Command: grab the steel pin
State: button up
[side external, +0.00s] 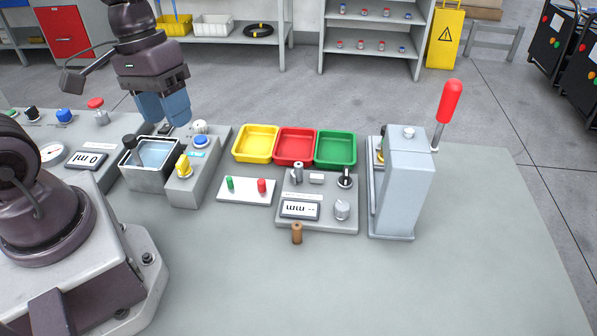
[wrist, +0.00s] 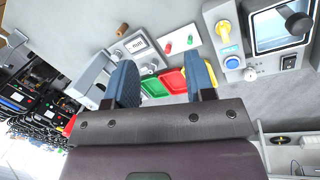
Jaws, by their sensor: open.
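A small upright silver cylinder (side external: 297,173), which looks like the steel pin, stands at the back left of the grey gauge box (side external: 318,224) with an "mm" display. In the wrist view I cannot make out this pin clearly; the gauge box (wrist: 118,54) shows there beside the left finger. My gripper (side external: 167,121) is open with its two blue fingers apart, and nothing is between them. It is raised behind the water bath, well left of the pin. The fingers also show in the wrist view (wrist: 163,72).
Yellow (side external: 255,143), red (side external: 296,146) and green (side external: 336,148) trays lie behind the gauge box. A lever press (side external: 405,185) stands right. A white plate (side external: 236,198) with green and red pegs, a brown cylinder (side external: 297,233) and a water bath (side external: 146,180) are near. The front table is clear.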

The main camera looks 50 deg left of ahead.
notch_tip(320, 180, down, 6)
jog(key=w+d+n+g+h, duration=0.1)
jog(key=d+n+h, duration=0.1)
jog(key=n+h, duration=0.35)
jog(key=n+t, duration=1.2)
jog(key=n, duration=0.7)
send_near(296, 164)
jog(key=x, duration=1)
jog(key=shift+w+d+f, duration=0.1)
jog(key=shift+w+d, duration=0.1)
jog(key=shift+c, duration=0.5)
grip_shut()
